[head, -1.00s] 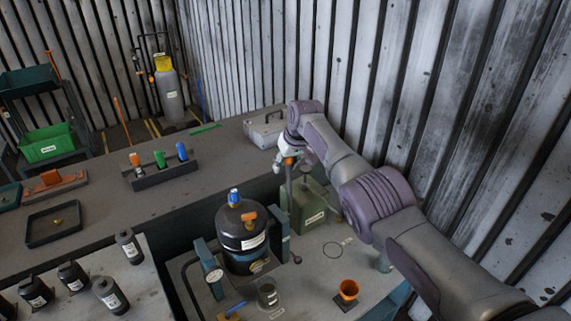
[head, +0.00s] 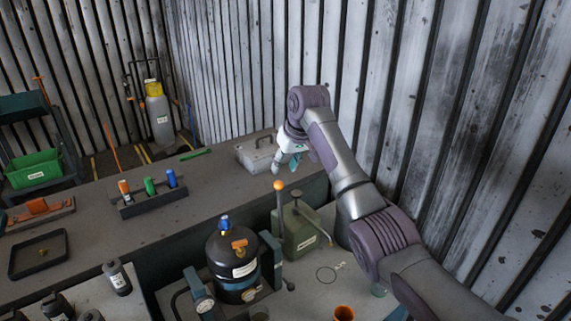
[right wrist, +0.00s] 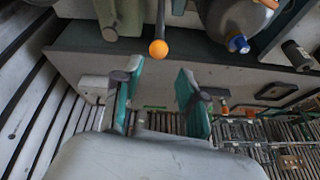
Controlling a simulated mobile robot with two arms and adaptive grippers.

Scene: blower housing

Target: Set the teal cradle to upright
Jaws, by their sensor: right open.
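The teal cradle (head: 270,252) stands in the lower middle of the head view, with teal posts on both sides of a black tank (head: 228,262). The tank has a blue cap (head: 224,222) on top and looks roughly upright; I cannot tell its exact tilt. A lever with an orange ball (head: 279,186) rises behind the cradle's right side; its foot is hidden. My right gripper (head: 286,162) is open and empty, just above and apart from the ball. In the right wrist view the ball (right wrist: 158,49) lies beyond the open fingers (right wrist: 158,92). My left gripper is not in view.
A green can (head: 299,236) stands right of the cradle, close to the lever. A grey case (head: 256,156) is behind my gripper on the back bench. An orange cup (head: 344,313) stands in front. A bottle rack (head: 150,203) is at left; a corrugated wall closes the right.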

